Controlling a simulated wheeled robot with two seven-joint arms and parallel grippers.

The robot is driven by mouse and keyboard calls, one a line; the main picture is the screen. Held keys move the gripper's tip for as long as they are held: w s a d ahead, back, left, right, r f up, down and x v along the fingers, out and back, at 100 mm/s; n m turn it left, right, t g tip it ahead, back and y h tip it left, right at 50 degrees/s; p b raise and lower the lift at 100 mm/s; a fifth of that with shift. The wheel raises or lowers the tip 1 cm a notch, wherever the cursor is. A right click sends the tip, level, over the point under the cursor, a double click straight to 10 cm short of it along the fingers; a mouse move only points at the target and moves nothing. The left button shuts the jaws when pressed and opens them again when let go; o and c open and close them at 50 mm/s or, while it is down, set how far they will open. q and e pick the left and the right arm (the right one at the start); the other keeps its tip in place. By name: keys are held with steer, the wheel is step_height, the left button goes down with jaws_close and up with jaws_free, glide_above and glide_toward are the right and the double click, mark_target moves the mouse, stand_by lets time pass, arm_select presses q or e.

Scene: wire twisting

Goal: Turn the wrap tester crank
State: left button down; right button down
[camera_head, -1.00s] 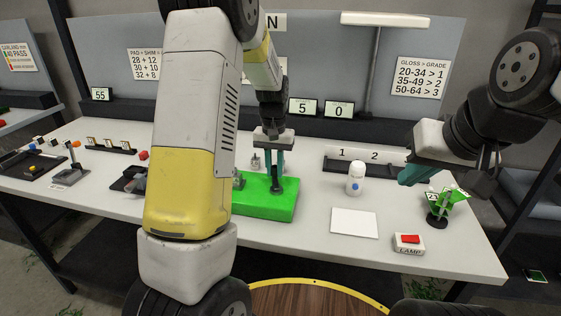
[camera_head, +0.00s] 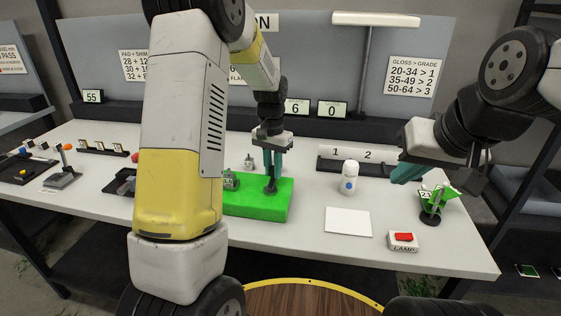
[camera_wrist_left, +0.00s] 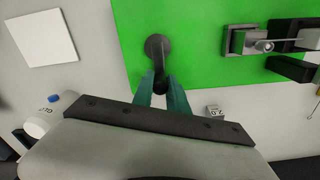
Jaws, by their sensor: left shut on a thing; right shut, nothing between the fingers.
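The wrap tester has a bright green base (camera_head: 256,207) on the white table. Its dark grey crank (camera_wrist_left: 157,50) stands on the base's edge in the left wrist view, with the pivot end above and the handle end between my teal fingers. My left gripper (camera_head: 271,178) points down and is shut on the crank handle. It also shows in the left wrist view (camera_wrist_left: 163,92). A grey clamp block (camera_wrist_left: 245,41) with a thin wire or rod sits on the green base. My right gripper (camera_head: 407,172) is shut and empty, above the table at the right.
A white bottle (camera_head: 349,178), a white square pad (camera_head: 348,222), a lamp switch box (camera_head: 403,241) and a green fan-shaped stand (camera_head: 435,204) are on the right. Two displays read 6 (camera_head: 297,107) and 0 (camera_head: 332,109). My left arm hides part of the table.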

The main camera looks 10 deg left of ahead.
arm_select(q)
steer(key=c, duration=1.3)
jaws_free()
steer(key=shift+r, duration=3.95)
steer(key=s+r+n+t, duration=0.1)
steer(key=s+r+t, duration=0.1)
steer(key=s, duration=0.6)
steer(key=s+r+n+t+h, duration=0.1)
steer(key=s+r+t, duration=0.1)
steer(key=s+r, duration=0.3)
steer(key=s+r+n+t+h, duration=0.1)
steer(key=s+r, duration=0.3)
steer(key=s, duration=0.8)
steer(key=shift+s+a+n+t, duration=0.15)
steer(key=shift+a+n+t, duration=0.2)
steer(key=shift+t, duration=0.25)
